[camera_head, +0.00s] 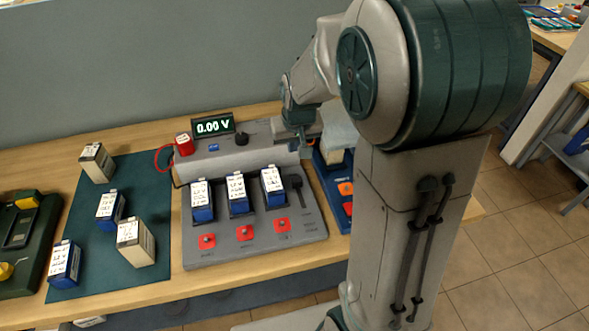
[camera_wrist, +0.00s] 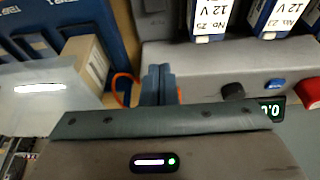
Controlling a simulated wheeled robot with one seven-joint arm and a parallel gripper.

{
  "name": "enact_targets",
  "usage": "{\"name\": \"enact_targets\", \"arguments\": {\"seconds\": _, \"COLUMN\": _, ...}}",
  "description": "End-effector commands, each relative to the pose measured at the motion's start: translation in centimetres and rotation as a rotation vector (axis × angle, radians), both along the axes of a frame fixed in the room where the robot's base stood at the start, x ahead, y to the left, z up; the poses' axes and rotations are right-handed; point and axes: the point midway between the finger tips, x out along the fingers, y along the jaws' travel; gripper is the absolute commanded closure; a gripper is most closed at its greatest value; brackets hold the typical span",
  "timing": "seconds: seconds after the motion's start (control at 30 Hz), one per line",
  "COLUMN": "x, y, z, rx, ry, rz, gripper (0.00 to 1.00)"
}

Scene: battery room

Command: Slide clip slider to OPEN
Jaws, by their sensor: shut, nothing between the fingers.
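The grey test bench (camera_head: 215,250) stands on the table with three blue-and-white batteries (camera_head: 237,193) in a row. A black slider (camera_head: 297,182) in a slot is at the right end of that row, with small print beside it that I cannot read. My gripper (camera_head: 301,142) is behind and above the slider, at the right end of the bench's raised back part, apart from the slider. In the wrist view its two fingers (camera_wrist: 160,84) are together with nothing between them. The slider's position against its marks is too small to tell.
A display (camera_head: 213,127) reads 0.00 V beside a black knob (camera_head: 241,139) and a red terminal (camera_head: 184,144). A blue tray (camera_head: 331,195) adjoins the bench's right side. Loose batteries stand on a green mat (camera_head: 90,215) at left.

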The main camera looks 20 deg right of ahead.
Motion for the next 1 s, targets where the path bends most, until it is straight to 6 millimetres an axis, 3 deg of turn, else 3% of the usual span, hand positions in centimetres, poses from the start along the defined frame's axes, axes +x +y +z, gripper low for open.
{"name": "enact_targets", "arguments": {"seconds": 0.53, "x": 2.9, "y": -0.1, "z": -8.6, "rx": -0.001, "ry": 0.006, "rz": -0.001, "gripper": 1.00}}
{"name": "enact_targets", "arguments": {"seconds": 0.73, "x": 0.0, "y": 0.0, "z": -8.1, "rx": 0.000, "ry": 0.002, "rz": 0.000, "gripper": 1.00}}
{"name": "enact_targets", "arguments": {"seconds": 1.0, "x": -1.1, "y": 0.0, "z": -8.2, "rx": 0.000, "ry": 0.000, "rz": 0.000, "gripper": 1.00}}
